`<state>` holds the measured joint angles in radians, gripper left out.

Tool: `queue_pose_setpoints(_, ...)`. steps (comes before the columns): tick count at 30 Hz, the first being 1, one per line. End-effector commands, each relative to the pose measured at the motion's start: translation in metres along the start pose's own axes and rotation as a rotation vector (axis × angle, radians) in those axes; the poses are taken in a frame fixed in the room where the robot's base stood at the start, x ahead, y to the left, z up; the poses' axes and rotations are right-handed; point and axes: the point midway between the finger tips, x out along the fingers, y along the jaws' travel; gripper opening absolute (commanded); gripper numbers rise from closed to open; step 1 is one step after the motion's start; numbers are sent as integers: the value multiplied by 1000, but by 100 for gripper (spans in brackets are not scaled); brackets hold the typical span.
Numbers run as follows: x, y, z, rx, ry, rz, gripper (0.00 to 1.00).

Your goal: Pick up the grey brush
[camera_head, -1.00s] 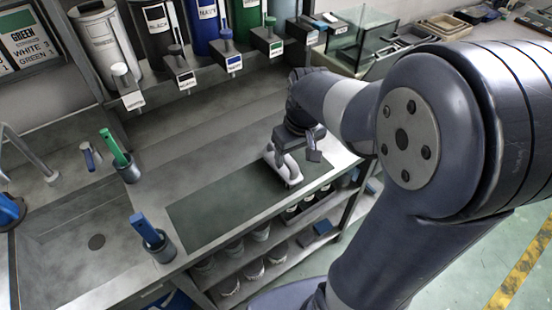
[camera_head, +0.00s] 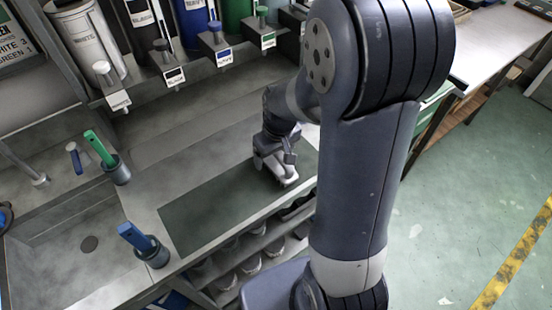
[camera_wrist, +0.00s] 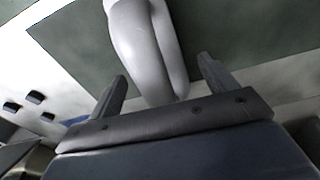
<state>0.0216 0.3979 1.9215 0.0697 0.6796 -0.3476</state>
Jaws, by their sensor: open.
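A pale grey, rounded, elongated object (camera_head: 284,177) lies at the right end of the dark green mat (camera_head: 205,212). It looks like the grey brush, but I see no bristles. My gripper (camera_head: 274,157) is low over it and hides part of it. In the wrist view the grey brush (camera_wrist: 146,45) runs from the top edge down between the two fingers of my gripper (camera_wrist: 164,84). The fingers are apart, with a gap on each side of the brush. Its far end is outside the wrist view.
A green-handled tool (camera_head: 99,147) and a blue-handled tool (camera_head: 136,236) stand in dark cups at the left. Labelled canisters with pump taps line the back ledge. Dark containers sit on a shelf below the bench's front edge. The mat left of my gripper is clear.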

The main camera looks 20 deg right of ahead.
Motion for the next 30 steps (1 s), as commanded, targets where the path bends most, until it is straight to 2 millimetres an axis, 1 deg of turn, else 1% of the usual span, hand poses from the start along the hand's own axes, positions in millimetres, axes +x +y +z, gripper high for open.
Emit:
queue_pose_setpoints(2, 0, 0, 0, 0, 0, 0, 78)
queue_pose_setpoints(20, 0, 0, 0, 0, 0, 0, 29)
queue_pose_setpoints(26, -1, 0, 0, 0, 1, 0, 28)
queue_pose_setpoints(30, -9, 0, -2, 0, 2, 1, 28)
